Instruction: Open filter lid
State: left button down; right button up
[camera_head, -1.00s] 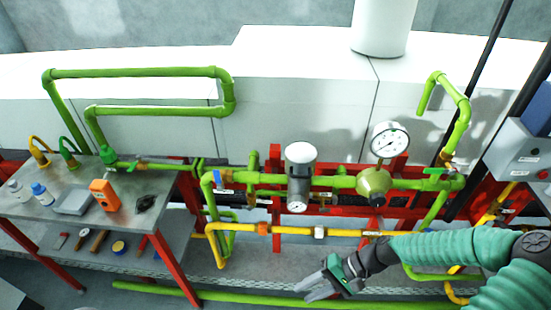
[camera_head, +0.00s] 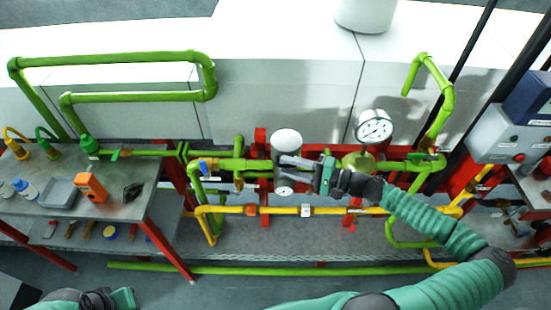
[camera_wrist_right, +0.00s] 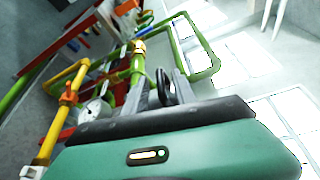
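The filter's pale round lid (camera_head: 287,142) shows upright on the green pipe line in the head view, with a small gauge (camera_head: 284,190) below it. My right gripper (camera_head: 281,172) is in front of the filter body just under the lid, with its fingers pointing left. Its two fingers are apart, and they hide part of the filter body. I cannot tell whether they touch it. The right wrist view shows the fingers (camera_wrist_right: 160,78) with a dark curved part near them.
A large gauge (camera_head: 375,127) stands right of the filter. A yellow pipe (camera_head: 275,210) runs below it. A metal table (camera_head: 120,203) with tools and bottles is at the left. A grey control box (camera_head: 493,135) is at the right.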

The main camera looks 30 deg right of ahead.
aim_at(282, 165)
jog(key=x, duration=0.4)
jog(key=shift+w+p, duration=0.15)
jog(key=shift+p, duration=0.25)
jog(key=shift+a, duration=0.2)
jog(key=c, duration=0.3)
grip_shut()
jog(key=shift+f, duration=0.1)
jog(key=shift+d+f, duration=0.1)
